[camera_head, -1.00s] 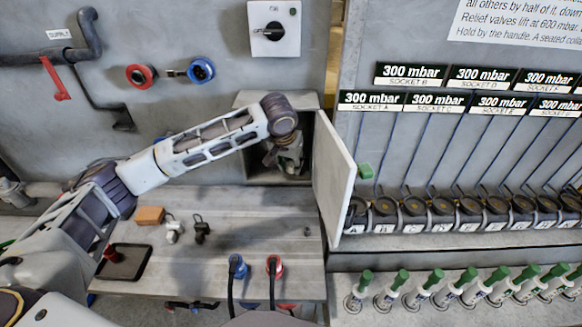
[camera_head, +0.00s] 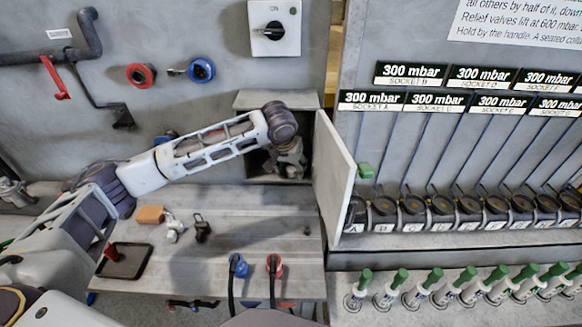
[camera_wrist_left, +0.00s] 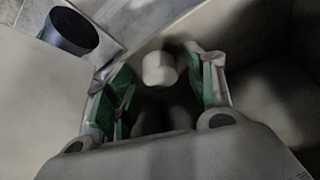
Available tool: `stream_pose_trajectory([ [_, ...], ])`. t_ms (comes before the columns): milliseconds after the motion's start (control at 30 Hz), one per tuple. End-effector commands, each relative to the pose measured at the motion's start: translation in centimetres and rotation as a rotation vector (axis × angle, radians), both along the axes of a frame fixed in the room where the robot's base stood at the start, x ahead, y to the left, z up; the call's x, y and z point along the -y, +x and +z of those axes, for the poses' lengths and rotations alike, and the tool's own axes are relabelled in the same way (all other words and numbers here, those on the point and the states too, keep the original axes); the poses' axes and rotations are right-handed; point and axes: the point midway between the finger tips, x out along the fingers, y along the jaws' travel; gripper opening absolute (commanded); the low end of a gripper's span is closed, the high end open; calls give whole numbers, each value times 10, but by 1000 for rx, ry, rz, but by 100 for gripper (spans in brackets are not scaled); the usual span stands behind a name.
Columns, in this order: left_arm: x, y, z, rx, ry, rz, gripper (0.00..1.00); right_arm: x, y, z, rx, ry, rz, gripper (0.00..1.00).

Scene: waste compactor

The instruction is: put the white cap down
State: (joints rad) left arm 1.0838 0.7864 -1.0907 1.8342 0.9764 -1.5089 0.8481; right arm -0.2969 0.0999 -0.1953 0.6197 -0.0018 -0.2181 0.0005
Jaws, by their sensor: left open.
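The white cap (camera_wrist_left: 159,69) shows in the left wrist view as a small pale cylinder. It lies between and a little beyond the fingertips of my left gripper (camera_wrist_left: 160,80), whose green-padded fingers are spread on both sides of it. I cannot tell whether the cap touches a finger. In the head view my left gripper (camera_head: 290,163) reaches into the open grey box (camera_head: 262,100) on the bench. The wrist hides part of it, and the cap cannot be made out there. My right gripper is not in view.
The box door (camera_head: 332,180) stands open on the right. An orange block (camera_head: 150,214), a dark tray (camera_head: 125,262) and small fittings lie on the bench (camera_head: 270,215). Blue (camera_head: 238,265) and red (camera_head: 274,265) connectors stand at its front. Several green-topped handles line the right side.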

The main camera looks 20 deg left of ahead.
Motion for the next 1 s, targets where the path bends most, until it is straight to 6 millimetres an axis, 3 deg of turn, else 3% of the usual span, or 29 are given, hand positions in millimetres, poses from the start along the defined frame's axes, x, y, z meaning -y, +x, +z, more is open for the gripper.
stream_pose_trajectory([
  [367,0,-2,7,1,-1,0,54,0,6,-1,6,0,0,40],
  [1000,-2,-27,69,1,0,0,54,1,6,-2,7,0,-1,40],
])
